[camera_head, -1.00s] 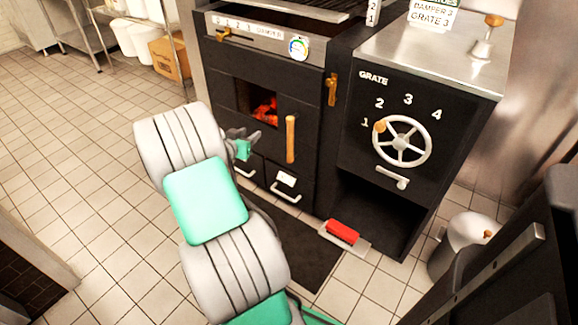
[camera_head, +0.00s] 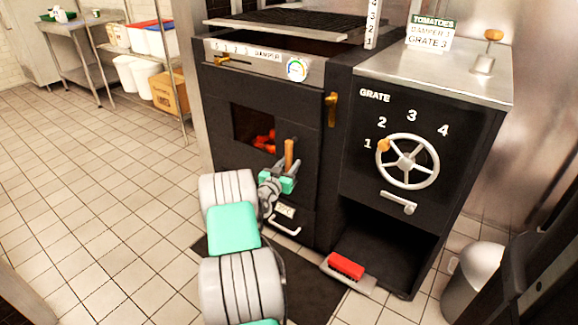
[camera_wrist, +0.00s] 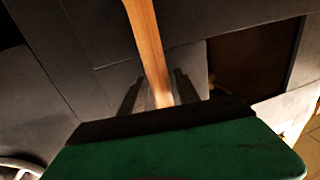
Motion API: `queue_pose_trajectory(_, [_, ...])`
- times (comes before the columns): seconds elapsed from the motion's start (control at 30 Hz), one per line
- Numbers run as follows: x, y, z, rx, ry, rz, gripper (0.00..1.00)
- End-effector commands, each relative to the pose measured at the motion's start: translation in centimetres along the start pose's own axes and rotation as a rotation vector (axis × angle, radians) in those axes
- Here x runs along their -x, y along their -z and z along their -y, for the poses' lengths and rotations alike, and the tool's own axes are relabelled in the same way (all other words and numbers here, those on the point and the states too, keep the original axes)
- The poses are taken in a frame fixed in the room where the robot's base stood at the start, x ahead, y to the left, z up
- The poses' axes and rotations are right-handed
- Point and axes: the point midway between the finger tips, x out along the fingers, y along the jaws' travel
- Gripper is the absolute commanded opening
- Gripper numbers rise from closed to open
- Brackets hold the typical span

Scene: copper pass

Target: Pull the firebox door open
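My gripper (camera_head: 287,176) is at the lower part of the handle. In the wrist view, the handle (camera_wrist: 148,45) runs down between my two dark fingers (camera_wrist: 158,90), with a small gap visible on each side. The fingers look open around the handle, not closed on it. The handle's lower end is hidden by my gripper.
A grate wheel (camera_head: 408,161) is on the panel at the right. Shelving with bins (camera_head: 142,72) stands back left. The tiled floor (camera_head: 90,200) at left is clear.

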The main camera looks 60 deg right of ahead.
Motion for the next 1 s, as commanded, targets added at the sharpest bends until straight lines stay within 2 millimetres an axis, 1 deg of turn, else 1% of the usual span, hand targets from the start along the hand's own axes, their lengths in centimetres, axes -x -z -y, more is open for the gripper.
queue_pose_trajectory(0.07, [0.03,0.00,0.02,0.000,0.000,0.000,0.37])
queue_pose_trajectory(0.5, [0.06,-0.01,0.03,0.000,0.000,0.001,0.01])
queue_pose_trajectory(0.53, [0.06,-0.02,0.03,0.000,0.000,0.001,0.00])
queue_pose_trajectory(1.0, [0.07,-0.03,0.03,0.000,0.000,0.001,0.00])
